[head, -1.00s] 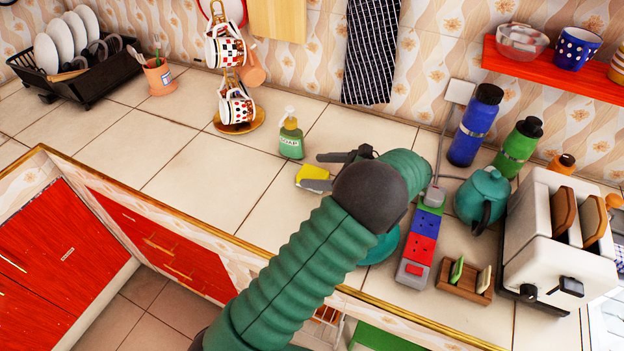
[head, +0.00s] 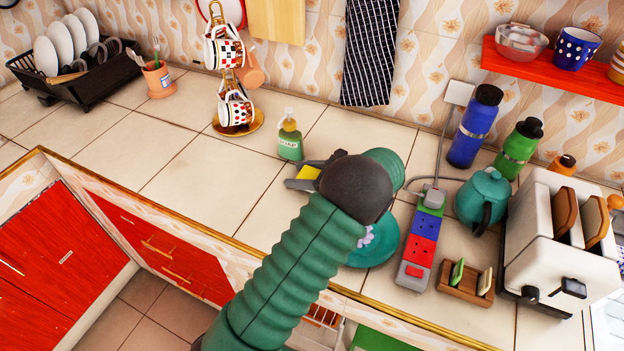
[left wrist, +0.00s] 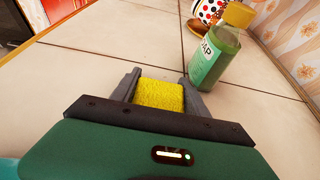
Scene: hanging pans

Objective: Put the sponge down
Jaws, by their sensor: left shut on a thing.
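The yellow sponge (left wrist: 160,96) sits between the two grey fingers of my left gripper (left wrist: 163,84) in the left wrist view. In the head view my left gripper (head: 305,178) is shut on the sponge (head: 308,172), which is mostly hidden by the fingers and wrist. The sponge is over the tiled counter (head: 205,180), just in front of the green soap bottle (head: 290,140). I cannot tell whether the sponge touches the counter. The soap bottle also shows in the left wrist view (left wrist: 215,55), upright beyond the right finger. My right gripper is not in view.
A teal plate (head: 375,248) is partly behind my arm. A power strip (head: 420,245), teal teapot (head: 483,197) and white toaster (head: 555,240) stand to the right. A mug stand (head: 236,122) and dish rack (head: 85,75) are at the left. The counter left of the gripper is clear.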

